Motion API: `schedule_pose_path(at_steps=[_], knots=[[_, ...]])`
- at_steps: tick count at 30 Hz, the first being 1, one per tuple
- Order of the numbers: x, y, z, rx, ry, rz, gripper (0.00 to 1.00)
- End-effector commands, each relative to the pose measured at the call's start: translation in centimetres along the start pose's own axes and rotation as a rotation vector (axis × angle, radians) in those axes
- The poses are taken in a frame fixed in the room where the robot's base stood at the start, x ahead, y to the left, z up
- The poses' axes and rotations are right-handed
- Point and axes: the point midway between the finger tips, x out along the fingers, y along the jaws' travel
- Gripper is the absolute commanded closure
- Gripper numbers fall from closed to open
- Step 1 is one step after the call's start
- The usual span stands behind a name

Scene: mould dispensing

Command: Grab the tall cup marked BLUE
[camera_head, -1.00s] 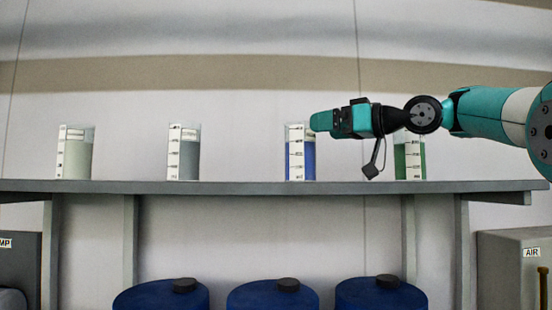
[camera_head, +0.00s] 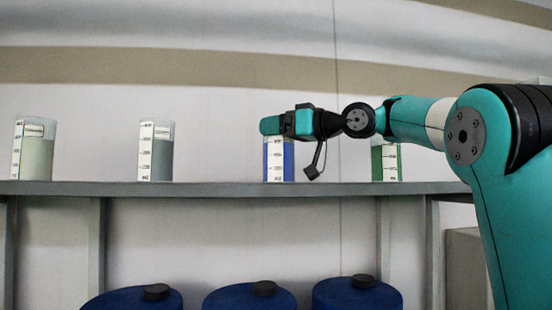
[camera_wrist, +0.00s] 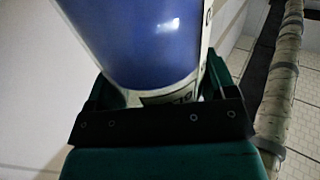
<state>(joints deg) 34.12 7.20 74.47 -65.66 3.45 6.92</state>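The tall cup with blue contents (camera_head: 279,162) stands upright on the shelf, with a white scale strip on its side. My gripper (camera_head: 272,126) is level with its upper part and hides its rim in the head view. In the wrist view the blue cup (camera_wrist: 150,45) fills the upper middle, with part of a dark-lettered label low on it. The two fingers of my gripper (camera_wrist: 160,85) reach along either side of the cup. They look open, with a small gap at the left; contact on the right is unclear.
A green cup (camera_head: 377,164) stands right of it, partly behind my arm. A grey cup (camera_head: 162,160) and a pale cup (camera_head: 38,158) stand to the left. The grey shelf (camera_head: 220,189) runs across, with blue drums (camera_head: 250,298) below.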

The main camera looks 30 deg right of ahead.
Motion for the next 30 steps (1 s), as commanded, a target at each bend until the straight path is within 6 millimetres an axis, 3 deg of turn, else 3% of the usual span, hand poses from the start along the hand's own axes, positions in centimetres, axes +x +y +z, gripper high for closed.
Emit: schedule_pose_path(at_steps=[1,7,20,30], knots=[[0.0,0.0,0.0,0.000,0.000,0.000,0.34],[0.0,0.0,0.0,0.000,0.000,0.000,0.79],[0.0,0.0,-1.2,-0.004,0.002,0.000,0.79],[0.0,0.1,-7.0,-0.006,0.004,0.000,0.79]])
